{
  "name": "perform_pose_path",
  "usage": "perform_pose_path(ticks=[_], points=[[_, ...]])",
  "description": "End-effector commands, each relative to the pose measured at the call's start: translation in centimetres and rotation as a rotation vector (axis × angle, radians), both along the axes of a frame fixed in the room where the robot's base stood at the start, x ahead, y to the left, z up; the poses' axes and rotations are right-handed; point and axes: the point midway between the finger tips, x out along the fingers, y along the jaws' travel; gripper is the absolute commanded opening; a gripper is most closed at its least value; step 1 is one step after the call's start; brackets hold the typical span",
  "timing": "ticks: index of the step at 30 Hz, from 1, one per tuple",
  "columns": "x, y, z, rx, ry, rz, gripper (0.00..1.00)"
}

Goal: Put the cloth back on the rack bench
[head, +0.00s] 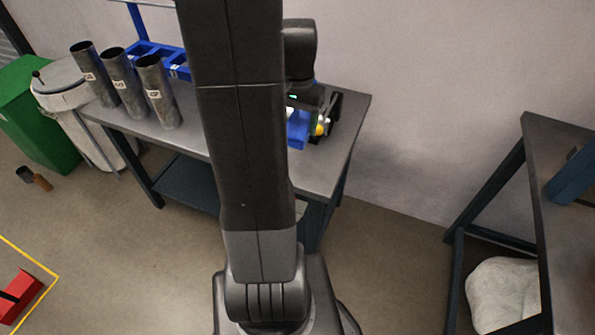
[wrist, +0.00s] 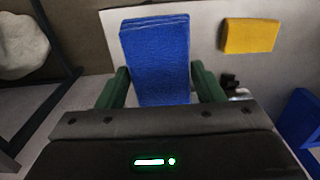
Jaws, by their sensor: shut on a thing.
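The blue cloth (wrist: 155,50) is a folded, layered pad. It stands between the two green fingers of my gripper (wrist: 158,78), which is shut on it. In the head view, a blue patch that looks like the cloth (head: 297,130) shows over the right end of the rack bench (head: 312,173). My arm covers the middle of the bench and part of the gripper there. I cannot tell whether the cloth touches the bench top.
Several dark tubes (head: 122,85) stand on the bench's left half, with blue bins (head: 165,55) behind. A yellow block (wrist: 250,36) and a blue object (wrist: 300,118) lie to the gripper's right. Another table (head: 550,150) stands at right, a white sack (head: 503,292) under it.

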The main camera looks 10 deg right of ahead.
Motion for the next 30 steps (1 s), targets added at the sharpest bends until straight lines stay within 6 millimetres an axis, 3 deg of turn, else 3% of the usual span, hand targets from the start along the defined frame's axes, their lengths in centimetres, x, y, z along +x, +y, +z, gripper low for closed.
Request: perform_pose_path(ticks=[3, 10, 17, 24, 30], points=[[-0.1, 0.0, -3.7, 0.001, 0.007, 0.001, 0.40], [-0.1, 0.1, -9.1, 0.001, 0.005, 0.002, 0.40], [0.0, 0.0, -11.1, 0.000, 0.001, 0.002, 0.40], [0.0, 0.0, -14.4, 0.000, 0.002, 0.002, 0.40], [0.0, 0.0, -14.8, 0.000, 0.000, 0.002, 0.40]])
